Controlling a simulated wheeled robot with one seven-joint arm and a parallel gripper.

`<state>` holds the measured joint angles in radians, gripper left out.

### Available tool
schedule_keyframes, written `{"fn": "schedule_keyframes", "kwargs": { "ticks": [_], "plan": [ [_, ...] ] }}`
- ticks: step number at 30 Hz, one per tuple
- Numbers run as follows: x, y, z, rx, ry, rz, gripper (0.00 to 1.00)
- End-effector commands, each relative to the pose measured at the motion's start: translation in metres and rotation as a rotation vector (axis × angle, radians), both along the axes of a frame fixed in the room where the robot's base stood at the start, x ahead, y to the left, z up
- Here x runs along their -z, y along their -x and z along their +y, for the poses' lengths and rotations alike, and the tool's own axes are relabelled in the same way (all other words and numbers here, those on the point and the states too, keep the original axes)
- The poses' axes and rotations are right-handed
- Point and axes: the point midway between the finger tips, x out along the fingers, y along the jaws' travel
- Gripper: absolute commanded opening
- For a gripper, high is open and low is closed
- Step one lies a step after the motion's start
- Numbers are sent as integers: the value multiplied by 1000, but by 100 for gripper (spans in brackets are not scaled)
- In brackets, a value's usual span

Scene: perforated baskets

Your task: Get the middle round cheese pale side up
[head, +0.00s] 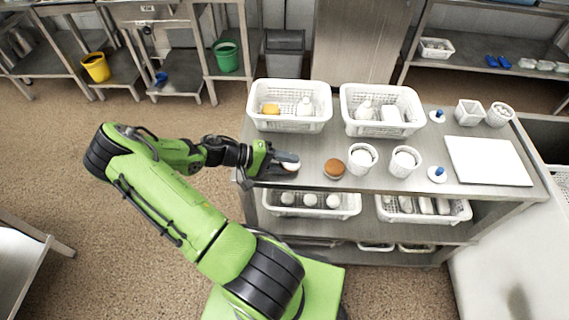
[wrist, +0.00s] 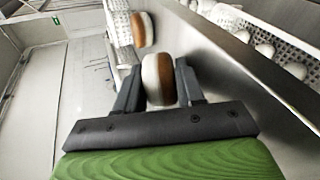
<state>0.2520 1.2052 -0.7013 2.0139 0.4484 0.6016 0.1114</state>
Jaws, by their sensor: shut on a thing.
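My gripper (head: 283,163) reaches in from the left over the front left of the metal worktop. I cannot tell whether the held cheese touches the worktop.
Two white perforated baskets (head: 258,122) (head: 349,127) stand behind on the worktop (head: 310,150). Two white round containers (head: 361,168) (head: 404,170) stand right of the brown-topped cheese. A white board (head: 488,162) lies farther right. More baskets (head: 330,212) are on the shelf below.

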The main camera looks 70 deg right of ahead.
Motion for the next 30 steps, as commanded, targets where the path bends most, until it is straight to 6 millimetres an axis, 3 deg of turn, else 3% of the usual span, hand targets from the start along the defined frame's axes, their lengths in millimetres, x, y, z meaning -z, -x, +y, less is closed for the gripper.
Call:
{"fn": "schedule_keyframes", "kwargs": {
  "ticks": [1,4,5,9,14,24,30],
  "plan": [
    [15,-2,5,-7,-46,-14,1],
    [15,-1,5,-7,-46,-14,1],
    [15,-1,5,-7,-46,-14,39],
    [15,-1,5,-7,-46,-14,61],
    [10,-13,9,-12,-43,-14,63],
    [-35,-92,41,-16,-12,-8,67],
    [-56,-127,56,-7,2,1,67]
  ]
}}
